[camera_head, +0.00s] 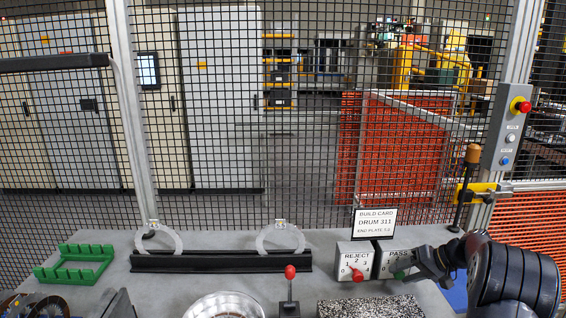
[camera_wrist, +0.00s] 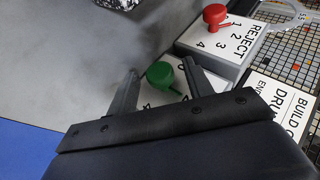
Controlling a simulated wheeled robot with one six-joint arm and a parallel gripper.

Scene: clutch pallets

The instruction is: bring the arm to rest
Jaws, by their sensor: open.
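My gripper (camera_head: 412,268) is at the right of the bench, in front of the PASS counter box (camera_head: 388,258). In the wrist view my gripper (camera_wrist: 160,68) is open, with its two dark fingers apart. The green knob (camera_wrist: 160,73) of the PASS dial lies between or just beyond the fingertips; I cannot tell whether they touch it. Part of the PASS dial face is hidden by my gripper. My dark arm (camera_head: 515,275) reaches in from the right edge.
The REJECT box (camera_head: 355,258) with its red knob (camera_wrist: 214,14) stands beside it, the build card (camera_head: 374,222) behind. A red-topped lever (camera_head: 290,285), a speckled block (camera_head: 370,308), a metal bowl (camera_head: 225,306), a black rack (camera_head: 220,261) with clear rings and a green rack (camera_head: 75,265) fill the bench.

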